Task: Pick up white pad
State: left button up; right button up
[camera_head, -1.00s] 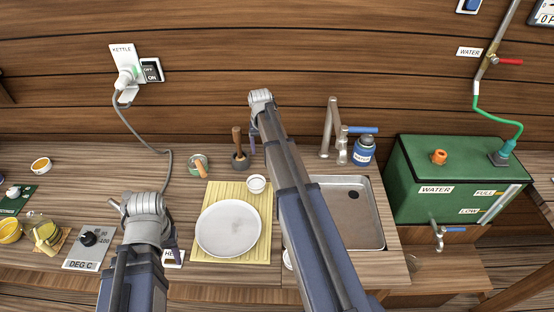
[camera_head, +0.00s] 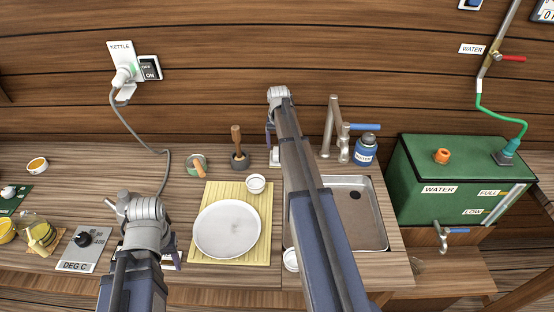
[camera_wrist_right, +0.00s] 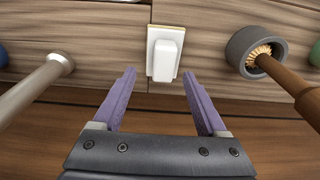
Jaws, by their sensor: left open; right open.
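The white pad (camera_wrist_right: 165,58) is a small rounded white block on a cream base, lying on the counter near the back wall. In the head view the pad (camera_head: 275,160) shows as a pale patch just left of my right forearm. My right gripper (camera_wrist_right: 160,77) is open, its two purple fingers pointing at the pad, one towards each side; nothing is between them. In the head view my right gripper (camera_head: 269,138) is partly hidden by its arm. My left gripper (camera_head: 174,256) is open over the counter's front left; its fingers are mostly hidden.
A white plate (camera_head: 227,229) lies on a yellow mat (camera_head: 260,245) in front.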

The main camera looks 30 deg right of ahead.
aim_at(277, 151)
pick_arm(q)
notch_tip(277, 151, down, 5)
jog(key=b, duration=0.5)
jog(key=shift+f, duration=0.1)
pick_arm(e)
jog(key=f, duration=0.5)
jog(key=shift+w+a+f, duration=0.1)
jog(key=shift+w, duration=0.25)
grip_shut()
